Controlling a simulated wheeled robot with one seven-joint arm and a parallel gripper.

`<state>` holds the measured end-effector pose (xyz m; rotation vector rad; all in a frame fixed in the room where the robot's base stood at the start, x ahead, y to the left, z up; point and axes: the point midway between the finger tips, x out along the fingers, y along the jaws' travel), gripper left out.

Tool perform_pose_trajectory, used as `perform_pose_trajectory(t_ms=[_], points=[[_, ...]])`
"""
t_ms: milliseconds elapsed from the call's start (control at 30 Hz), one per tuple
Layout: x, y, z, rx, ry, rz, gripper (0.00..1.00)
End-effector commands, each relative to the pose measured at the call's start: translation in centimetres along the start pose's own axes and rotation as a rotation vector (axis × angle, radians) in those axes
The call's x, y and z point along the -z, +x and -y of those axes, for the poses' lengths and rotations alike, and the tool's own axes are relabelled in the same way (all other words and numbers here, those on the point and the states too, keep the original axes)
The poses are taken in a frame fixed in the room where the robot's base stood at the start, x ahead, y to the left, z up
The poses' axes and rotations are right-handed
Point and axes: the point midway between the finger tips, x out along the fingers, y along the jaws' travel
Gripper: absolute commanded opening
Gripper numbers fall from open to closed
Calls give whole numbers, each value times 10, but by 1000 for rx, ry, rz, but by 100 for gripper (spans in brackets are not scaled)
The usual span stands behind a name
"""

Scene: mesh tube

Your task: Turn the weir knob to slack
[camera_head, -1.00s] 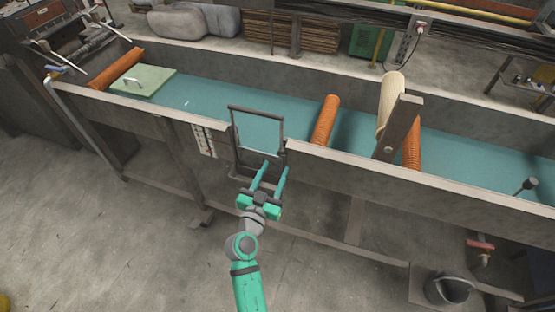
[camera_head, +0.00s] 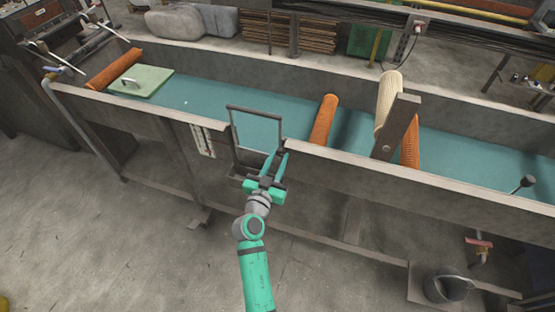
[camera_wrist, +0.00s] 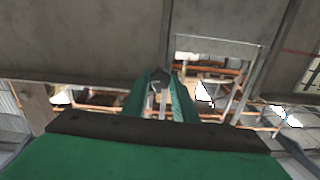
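The weir frame (camera_head: 256,128), a dark upright rectangular frame, stands at the near wall of the channel. My gripper (camera_head: 277,160) is at the frame's lower right, by the near wall, with its fingers overlapping in the head view. In the wrist view, the two green fingers of my gripper (camera_wrist: 160,90) reach forward with a gap between them. A small dark round thing (camera_wrist: 158,77) shows between or just beyond the tips; I cannot tell whether it is the weir knob or whether the fingers touch it. No knob is clear there in the head view.
The channel's near wall (camera_head: 345,165) runs beside my gripper. Orange rollers (camera_head: 323,120), a tilted dark bar (camera_head: 397,128) and a black-headed rod (camera_head: 526,182) stand to the right. A bucket (camera_head: 447,288) is below. The floor (camera_head: 150,250) at left is open.

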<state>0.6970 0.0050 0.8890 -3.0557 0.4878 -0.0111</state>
Motion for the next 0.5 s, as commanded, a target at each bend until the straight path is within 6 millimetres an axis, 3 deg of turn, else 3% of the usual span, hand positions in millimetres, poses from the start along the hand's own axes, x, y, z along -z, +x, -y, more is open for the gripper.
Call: perform_pose_trajectory(t_ms=[167, 500], points=[[0, 0, 0, 0, -36, -1, 3], [1, 1, -1, 0, -329, -1, 3]])
